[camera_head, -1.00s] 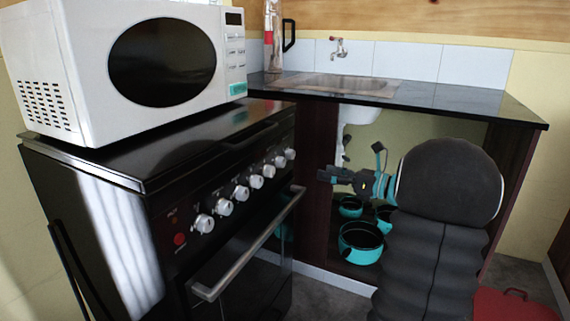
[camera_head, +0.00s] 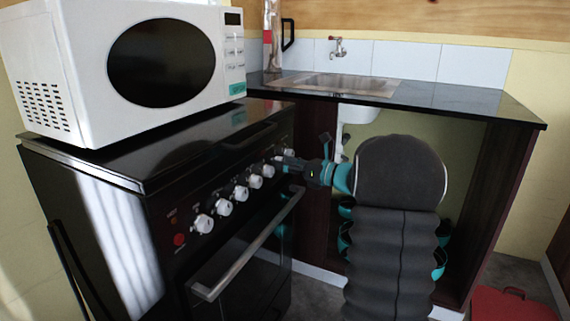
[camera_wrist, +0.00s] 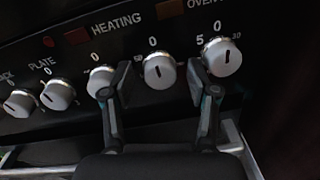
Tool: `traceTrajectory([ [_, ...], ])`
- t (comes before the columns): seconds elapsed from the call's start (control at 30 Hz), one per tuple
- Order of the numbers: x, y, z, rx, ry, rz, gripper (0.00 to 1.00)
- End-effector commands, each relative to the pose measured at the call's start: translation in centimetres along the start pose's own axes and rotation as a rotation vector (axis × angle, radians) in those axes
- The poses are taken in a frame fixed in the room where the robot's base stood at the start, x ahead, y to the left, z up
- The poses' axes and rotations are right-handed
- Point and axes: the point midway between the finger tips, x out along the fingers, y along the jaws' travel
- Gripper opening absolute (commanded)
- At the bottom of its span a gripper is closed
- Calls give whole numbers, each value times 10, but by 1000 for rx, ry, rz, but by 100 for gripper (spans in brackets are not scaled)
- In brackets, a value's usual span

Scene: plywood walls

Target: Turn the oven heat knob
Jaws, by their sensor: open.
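The black oven (camera_head: 185,210) has a row of silver-white knobs along its front panel. In the wrist view, one knob (camera_wrist: 160,72) lies between the two fingers of my open gripper (camera_wrist: 153,84), with a gap on both sides. The rightmost knob (camera_wrist: 222,56) is just right of the right finger, under a partly cut-off "OVEN" label. Another knob (camera_wrist: 102,80) is partly behind the left finger. I cannot tell for sure which is the heat knob. In the head view, my gripper (camera_head: 281,161) is at the far end of the row and partly hides the knobs there.
The oven door handle (camera_head: 245,248) runs below the knobs. A white microwave (camera_head: 85,75) stands on the oven. A dark sink counter (camera_head: 440,97) is to the right, with teal pots partly hidden by my arm beneath it. A red box (camera_head: 510,303) lies on the floor.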

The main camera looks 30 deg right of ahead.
Motion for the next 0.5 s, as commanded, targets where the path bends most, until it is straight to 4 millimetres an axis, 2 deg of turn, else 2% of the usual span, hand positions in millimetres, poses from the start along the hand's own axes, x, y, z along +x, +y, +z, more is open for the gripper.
traceTrajectory([
  [0.17, 0, 0, 0, 0, 0, 0, 59],
  [0.2, 0, 0, 0, 0, 0, 0, 57],
  [0.43, 0, 0, 0, 0, 0, 1, 0],
  [0.5, 0, 0, 0, 0, 0, 1, 0],
])
